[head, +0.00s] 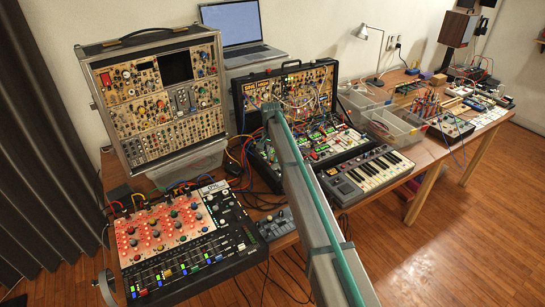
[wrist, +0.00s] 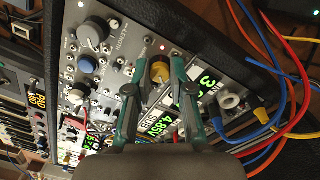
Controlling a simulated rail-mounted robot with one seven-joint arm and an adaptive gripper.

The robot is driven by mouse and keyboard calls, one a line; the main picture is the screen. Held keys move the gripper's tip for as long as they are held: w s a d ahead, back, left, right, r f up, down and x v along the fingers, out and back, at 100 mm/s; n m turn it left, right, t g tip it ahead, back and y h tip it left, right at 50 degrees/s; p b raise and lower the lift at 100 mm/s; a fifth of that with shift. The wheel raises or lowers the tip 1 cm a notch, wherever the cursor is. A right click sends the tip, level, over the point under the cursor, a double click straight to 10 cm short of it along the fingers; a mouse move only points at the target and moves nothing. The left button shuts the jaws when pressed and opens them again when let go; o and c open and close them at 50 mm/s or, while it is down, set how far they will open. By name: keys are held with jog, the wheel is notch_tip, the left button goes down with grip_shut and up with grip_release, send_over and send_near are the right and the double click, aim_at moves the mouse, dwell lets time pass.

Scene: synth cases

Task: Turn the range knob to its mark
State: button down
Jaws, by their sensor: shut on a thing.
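In the wrist view, a yellow knob (wrist: 160,73) stands on a silver module panel between the two green fingers of my gripper (wrist: 160,62). The fingers are shut on its sides. I take it for the range knob, but its label and mark are too small to read. A small lit lamp sits just above it. In the head view, my arm reaches the open black synth case (head: 250,97) in the middle of the table; the knob and fingers cannot be made out there.
A large grey knob (wrist: 94,32) and a blue knob (wrist: 87,65) sit left of the fingers. Blue and orange cables (wrist: 275,110) loop close on the right. A keyboard (head: 367,174) and a mixer (head: 185,240) flank my arm in the head view.

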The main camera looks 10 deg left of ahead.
jog(key=shift+n, duration=0.4)
jog(key=n+b, duration=0.1)
jog(key=n, duration=0.3)
jog(key=n+b, duration=0.1)
jog(key=n, duration=0.8)
jog(key=shift+t+b, duration=0.3)
jog(key=shift+b, duration=0.05)
jog(key=shift+n, duration=2)
jog(key=c, duration=1)
grip_release()
jog(key=shift+r, duration=0.15)
